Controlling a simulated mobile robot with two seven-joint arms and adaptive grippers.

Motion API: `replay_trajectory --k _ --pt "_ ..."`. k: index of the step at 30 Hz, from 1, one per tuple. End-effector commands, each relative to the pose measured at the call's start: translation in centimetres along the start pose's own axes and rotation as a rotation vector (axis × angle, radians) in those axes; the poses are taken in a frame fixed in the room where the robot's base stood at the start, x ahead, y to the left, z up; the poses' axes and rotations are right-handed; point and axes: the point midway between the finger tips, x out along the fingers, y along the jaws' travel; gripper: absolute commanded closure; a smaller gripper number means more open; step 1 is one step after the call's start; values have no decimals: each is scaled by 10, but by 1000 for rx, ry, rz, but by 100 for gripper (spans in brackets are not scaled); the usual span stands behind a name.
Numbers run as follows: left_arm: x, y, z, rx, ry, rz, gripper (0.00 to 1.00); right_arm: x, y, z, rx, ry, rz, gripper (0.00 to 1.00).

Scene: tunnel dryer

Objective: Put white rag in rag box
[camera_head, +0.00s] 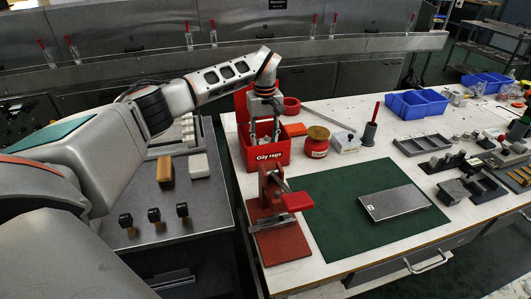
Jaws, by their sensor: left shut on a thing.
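The rag box (268,154) is an open red box with "Oily rags" on its front, standing on the left part of the white bench. My left gripper (263,130) points down into the mouth of this box from above, with its fingertips at about rim level or lower. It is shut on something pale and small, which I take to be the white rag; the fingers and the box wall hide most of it. I cannot tell whether it touches the box floor. My right gripper is not in view.
A red toggle press (280,215) stands in front of the box. A red jar (316,142) and a white container (346,142) are to its right. A green mat (350,240) bears a grey metal plate (394,202). Blue bins (416,104) stand farther right.

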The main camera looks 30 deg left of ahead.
Motion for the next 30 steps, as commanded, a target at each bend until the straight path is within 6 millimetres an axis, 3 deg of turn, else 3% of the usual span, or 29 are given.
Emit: replay_trajectory --k 5,13,24,25,26,30 --pt "10 0 0 0 1 1 79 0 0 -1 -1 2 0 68" --pt "47 0 1 1 -2 -1 79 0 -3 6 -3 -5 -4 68" --pt "49 0 0 0 1 0 79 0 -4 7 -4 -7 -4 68" --pt "49 0 0 0 1 1 56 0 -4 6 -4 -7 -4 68" --pt "49 0 0 0 1 1 49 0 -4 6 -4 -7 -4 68" --pt "49 0 0 0 1 1 45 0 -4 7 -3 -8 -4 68"
